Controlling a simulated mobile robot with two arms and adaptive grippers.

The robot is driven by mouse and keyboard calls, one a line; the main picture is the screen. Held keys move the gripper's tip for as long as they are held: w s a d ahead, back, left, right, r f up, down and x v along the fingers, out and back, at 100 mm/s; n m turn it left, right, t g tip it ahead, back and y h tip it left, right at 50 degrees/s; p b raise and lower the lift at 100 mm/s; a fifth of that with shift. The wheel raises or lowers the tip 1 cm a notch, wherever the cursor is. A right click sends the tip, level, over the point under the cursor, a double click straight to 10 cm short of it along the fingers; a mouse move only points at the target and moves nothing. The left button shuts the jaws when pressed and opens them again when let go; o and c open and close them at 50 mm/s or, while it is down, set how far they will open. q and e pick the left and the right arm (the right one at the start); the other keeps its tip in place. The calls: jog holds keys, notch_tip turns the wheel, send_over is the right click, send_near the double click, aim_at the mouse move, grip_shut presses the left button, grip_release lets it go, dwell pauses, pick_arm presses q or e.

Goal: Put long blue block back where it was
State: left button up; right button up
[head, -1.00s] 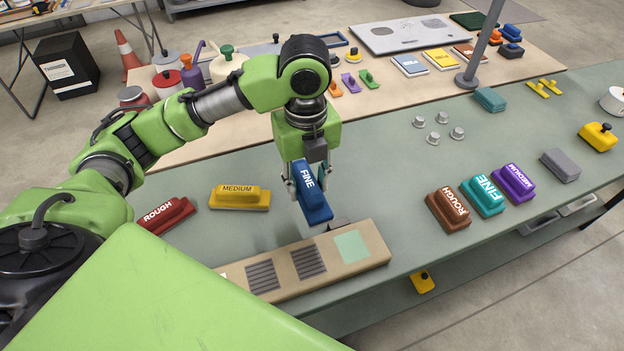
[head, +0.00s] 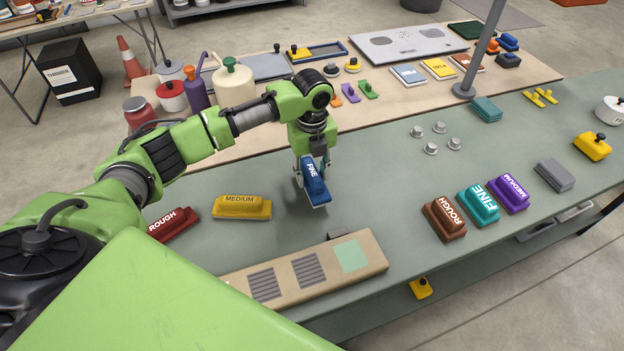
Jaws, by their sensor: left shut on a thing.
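The long blue block (head: 315,184), marked FINE, is in my left gripper (head: 310,172). The gripper is shut on it from above. The block is at or just above the green bench top, behind the tan board; I cannot tell whether it touches the bench. The yellow MEDIUM block (head: 242,208) lies to its left, and the red ROUGH block (head: 172,226) lies further left. My right gripper is not in view.
The tan board (head: 325,280) with grey grilles and a pale green patch lies in front. Brown (head: 444,219), teal (head: 478,206) and purple (head: 509,193) blocks stand to the right. Small grey knobs (head: 431,149) sit behind. Bench between blue and brown blocks is clear.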

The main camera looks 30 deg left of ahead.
aim_at(312, 170)
pick_arm(q)
notch_tip(312, 170, down, 2)
jog(key=shift+f, duration=0.6)
jog(key=shift+f, duration=0.15)
jog(key=o, duration=1)
notch_tip(312, 170, up, 12)
jog(key=shift+r+b, duration=0.2)
jog(key=shift+b, duration=0.55)
